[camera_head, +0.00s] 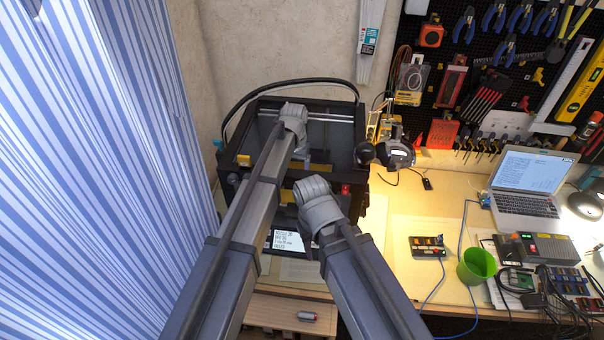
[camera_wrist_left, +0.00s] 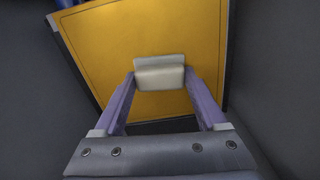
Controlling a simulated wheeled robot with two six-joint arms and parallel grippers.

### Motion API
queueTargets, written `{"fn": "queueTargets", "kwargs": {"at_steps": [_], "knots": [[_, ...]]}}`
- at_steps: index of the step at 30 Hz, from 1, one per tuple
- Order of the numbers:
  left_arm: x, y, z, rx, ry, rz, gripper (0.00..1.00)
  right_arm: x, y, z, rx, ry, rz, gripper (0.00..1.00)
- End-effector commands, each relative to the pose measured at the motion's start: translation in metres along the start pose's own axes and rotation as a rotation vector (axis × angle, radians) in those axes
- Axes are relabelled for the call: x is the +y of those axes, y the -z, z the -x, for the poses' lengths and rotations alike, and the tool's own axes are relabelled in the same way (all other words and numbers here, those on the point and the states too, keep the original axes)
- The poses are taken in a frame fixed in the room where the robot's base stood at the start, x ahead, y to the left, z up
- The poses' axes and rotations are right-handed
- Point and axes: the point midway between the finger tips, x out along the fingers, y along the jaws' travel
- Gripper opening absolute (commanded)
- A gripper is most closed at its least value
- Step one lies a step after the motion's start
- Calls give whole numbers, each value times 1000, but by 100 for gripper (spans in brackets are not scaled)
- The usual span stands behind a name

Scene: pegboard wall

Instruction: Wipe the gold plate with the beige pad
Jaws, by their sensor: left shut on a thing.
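In the left wrist view my left gripper (camera_wrist_left: 160,78) is shut on the beige pad (camera_wrist_left: 159,64), with one purple finger at each end of it. The pad is in front of the gold plate (camera_wrist_left: 200,30), near its lower edge in the picture. I cannot tell whether the pad touches the plate. In the head view a strip of the gold plate (camera_head: 320,169) shows inside the black-framed printer, and my arms cover much of the rest.
The black printer frame (camera_head: 250,112) surrounds the plate, with dark walls close on both sides in the wrist view. A striped curtain (camera_head: 95,150) hangs at left. A green cup (camera_head: 477,266) and a laptop (camera_head: 528,182) stand on the bench at right.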

Motion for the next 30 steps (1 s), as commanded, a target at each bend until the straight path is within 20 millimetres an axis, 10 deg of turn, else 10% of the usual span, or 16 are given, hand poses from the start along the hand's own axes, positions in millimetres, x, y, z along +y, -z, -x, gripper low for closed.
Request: {"fn": "queueTargets", "kwargs": {"at_steps": [30], "knots": [[-42, -4, 1, 0, 2, 1, 29, 0, 0, 1, 0, 0, 0, 50]]}}
